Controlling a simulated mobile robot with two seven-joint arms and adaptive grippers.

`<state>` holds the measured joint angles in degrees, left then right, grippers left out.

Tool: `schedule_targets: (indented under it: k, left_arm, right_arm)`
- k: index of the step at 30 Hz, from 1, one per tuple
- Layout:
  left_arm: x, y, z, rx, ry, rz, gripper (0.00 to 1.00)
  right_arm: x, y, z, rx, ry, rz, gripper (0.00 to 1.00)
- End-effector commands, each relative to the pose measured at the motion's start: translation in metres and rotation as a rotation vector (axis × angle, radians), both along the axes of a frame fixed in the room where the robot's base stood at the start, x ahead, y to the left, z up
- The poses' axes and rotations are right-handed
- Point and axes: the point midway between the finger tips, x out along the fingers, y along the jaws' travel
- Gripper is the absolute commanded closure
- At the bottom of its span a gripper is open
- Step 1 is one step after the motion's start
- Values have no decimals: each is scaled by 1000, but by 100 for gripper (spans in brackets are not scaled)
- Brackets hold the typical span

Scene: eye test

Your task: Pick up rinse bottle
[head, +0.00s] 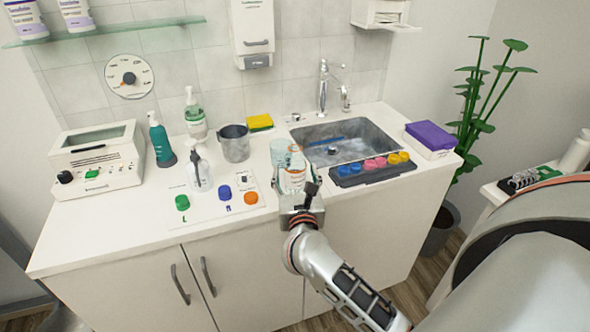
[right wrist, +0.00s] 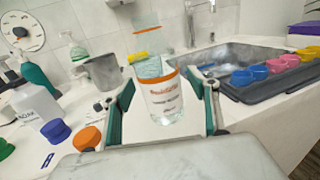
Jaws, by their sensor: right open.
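A clear bottle with an orange rim and a printed label, which looks like the rinse bottle (head: 293,178), stands near the counter's front edge, left of the sink. It also shows upright in the right wrist view (right wrist: 166,98), its label too blurred to read surely. My right gripper (head: 298,196) is at the bottle on its near side. In the right wrist view my right gripper (right wrist: 165,112) is open, with one green-lined finger on each side of the bottle. My left gripper is not in view.
A clear beaker (head: 279,152) stands close behind the bottle. A grey jug (head: 235,143) and a white bottle (head: 199,172) stand left. Green, blue and orange caps (head: 250,197) lie in front. The sink (head: 345,142) and a dark tray of colored cups (head: 372,168) are right.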

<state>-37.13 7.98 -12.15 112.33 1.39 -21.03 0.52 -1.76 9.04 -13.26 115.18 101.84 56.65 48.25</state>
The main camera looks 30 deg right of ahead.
Motion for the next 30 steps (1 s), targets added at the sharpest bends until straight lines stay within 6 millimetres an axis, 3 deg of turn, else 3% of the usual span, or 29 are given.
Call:
schedule_targets:
  k: [4, 11, 16, 17, 30]
  left_arm:
    - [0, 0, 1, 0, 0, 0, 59]
    - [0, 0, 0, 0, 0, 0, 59]
    - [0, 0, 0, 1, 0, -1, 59]
    - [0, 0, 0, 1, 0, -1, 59]
    - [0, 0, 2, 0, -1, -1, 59]
  right_arm:
    - [11, -6, -1, -1, 0, 0, 40]
    - [12, -6, -1, 0, 1, 0, 40]
    - [12, -6, -1, -1, 0, 0, 82]
    - [12, -6, -1, -1, 0, 0, 86]
    - [12, -6, 2, -1, 0, 0, 86]
